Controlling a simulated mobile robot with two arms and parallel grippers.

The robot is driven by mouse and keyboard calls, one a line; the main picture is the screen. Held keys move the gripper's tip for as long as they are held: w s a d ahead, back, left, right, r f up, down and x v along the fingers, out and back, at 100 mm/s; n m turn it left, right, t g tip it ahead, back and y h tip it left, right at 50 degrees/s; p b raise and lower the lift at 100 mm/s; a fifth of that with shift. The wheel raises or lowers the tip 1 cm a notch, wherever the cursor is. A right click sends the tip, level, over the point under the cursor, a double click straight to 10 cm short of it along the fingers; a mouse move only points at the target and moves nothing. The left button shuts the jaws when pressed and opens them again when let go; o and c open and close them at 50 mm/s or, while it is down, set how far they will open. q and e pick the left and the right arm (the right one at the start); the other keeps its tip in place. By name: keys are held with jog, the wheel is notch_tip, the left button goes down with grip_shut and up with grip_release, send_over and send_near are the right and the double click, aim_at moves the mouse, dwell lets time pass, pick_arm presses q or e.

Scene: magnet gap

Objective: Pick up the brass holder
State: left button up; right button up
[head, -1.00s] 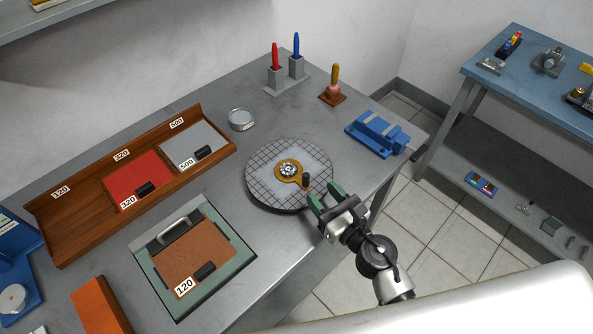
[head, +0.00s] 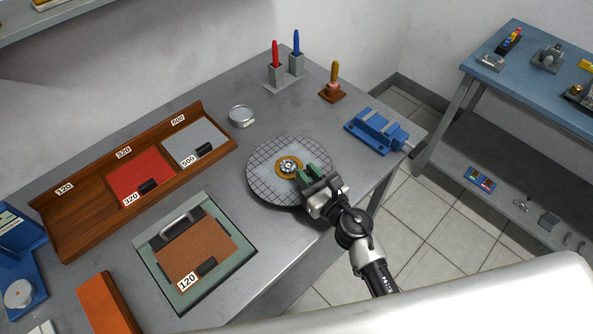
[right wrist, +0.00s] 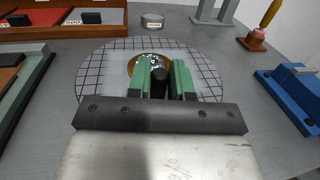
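The brass holder (head: 280,172) is a flat gold ring with a metal piece in its middle. It lies on the round gridded plate (head: 261,184) on the grey bench. In the right wrist view, its upright black knob (right wrist: 159,80) stands between the two green fingers. My right gripper (head: 311,173) is low over the plate's right side and hides the holder's handle end in the head view. Its fingers (right wrist: 161,82) are apart on either side of the knob, with a narrow gap showing at the right. My left gripper is not in view.
A blue vise (head: 376,131) and a wooden-handled tool (head: 334,82) stand right of and behind the plate. A round tin (head: 240,116) sits at its back left. A wooden tray (head: 85,218) and a green-framed board (head: 238,261) lie to the left.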

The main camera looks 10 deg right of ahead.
grip_shut()
